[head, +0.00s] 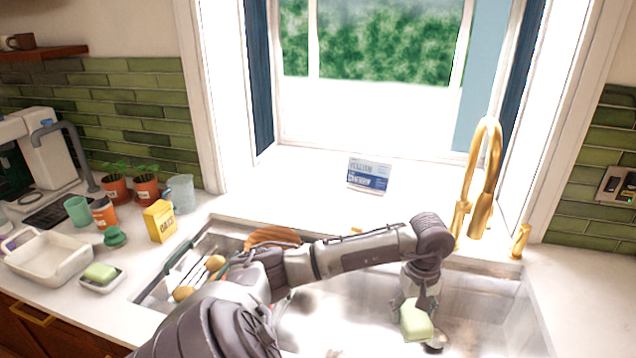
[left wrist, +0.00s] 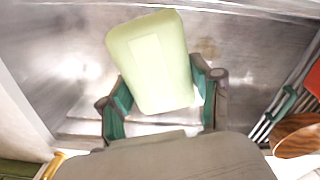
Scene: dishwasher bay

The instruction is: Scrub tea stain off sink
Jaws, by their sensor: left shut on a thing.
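My left gripper (head: 416,302) is shut on a pale green sponge (head: 415,322), low inside the steel sink basin (head: 488,300). In the left wrist view the sponge (left wrist: 148,50) sits between the green-padded fingers of the gripper (left wrist: 158,92). I cannot tell whether the sponge touches the basin. A faint brownish tea stain (left wrist: 207,47) shows on the steel just right of the sponge in the left wrist view. The sponge and gripper may hide more of it. My right gripper is in neither view.
A golden faucet (head: 484,175) stands behind the basin. Left of it are a rack of utensils (head: 197,272) and a brown round board or plate (head: 272,237). On the left counter are a yellow box (head: 160,221), a white tub (head: 48,262) and a green block on a dish (head: 101,272).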

